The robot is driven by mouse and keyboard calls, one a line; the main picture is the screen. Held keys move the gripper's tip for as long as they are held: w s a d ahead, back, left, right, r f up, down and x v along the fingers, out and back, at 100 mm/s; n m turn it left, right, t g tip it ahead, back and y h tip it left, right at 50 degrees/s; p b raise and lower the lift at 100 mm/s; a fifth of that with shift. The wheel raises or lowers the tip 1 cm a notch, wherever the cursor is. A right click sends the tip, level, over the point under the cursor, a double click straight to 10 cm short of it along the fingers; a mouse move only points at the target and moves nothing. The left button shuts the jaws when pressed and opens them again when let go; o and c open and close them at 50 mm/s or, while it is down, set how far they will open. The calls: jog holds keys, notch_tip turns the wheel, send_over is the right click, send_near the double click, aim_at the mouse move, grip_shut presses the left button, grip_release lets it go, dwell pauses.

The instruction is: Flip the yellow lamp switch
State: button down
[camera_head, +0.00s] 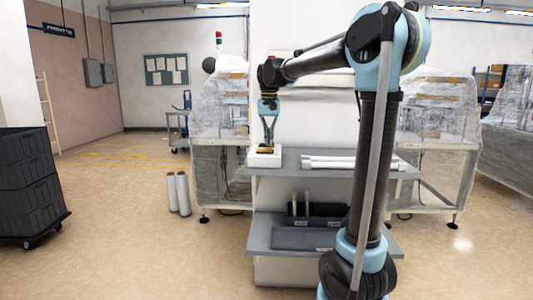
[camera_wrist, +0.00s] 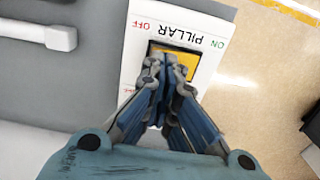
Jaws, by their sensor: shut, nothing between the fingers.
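The yellow lamp switch (camera_wrist: 188,62) is a yellow rocker in a dark frame on a white box (camera_wrist: 205,27). The box is printed PILLAR, with OFF in red at left and ON in green at right in the wrist view. In the head view the switch (camera_head: 264,149) and box (camera_head: 263,160) sit at the left end of a grey shelf. My gripper (camera_wrist: 163,68) is shut and empty, its fingertips over the left part of the switch, hiding that part. In the head view my gripper (camera_head: 267,144) points down right at the switch. I cannot tell whether the tips touch it.
The grey shelf (camera_head: 290,160) carries white tubes (camera_head: 330,162) to the right of the box. A lower shelf (camera_head: 264,232) holds a dark bin (camera_head: 318,215). Open floor lies left of the shelf.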

jog(key=shift+f, duration=1.1)
dwell(0.8)
jog(key=shift+r, duration=3.5)
jog(key=s+d+f+t, duration=0.1)
jog(key=s+d+f, duration=0.85)
jog(key=s, duration=0.25)
jog(key=s+d+f+t, duration=0.1)
jog(key=s+d+f, duration=0.85)
jog(key=s, duration=0.25)
jog(key=s+d+f, duration=0.2)
jog(key=s+f, duration=0.5)
jog(key=f, duration=0.5)
jog(key=shift+s+d+n, duration=0.3)
jog(key=shift+s+d, duration=0.1)
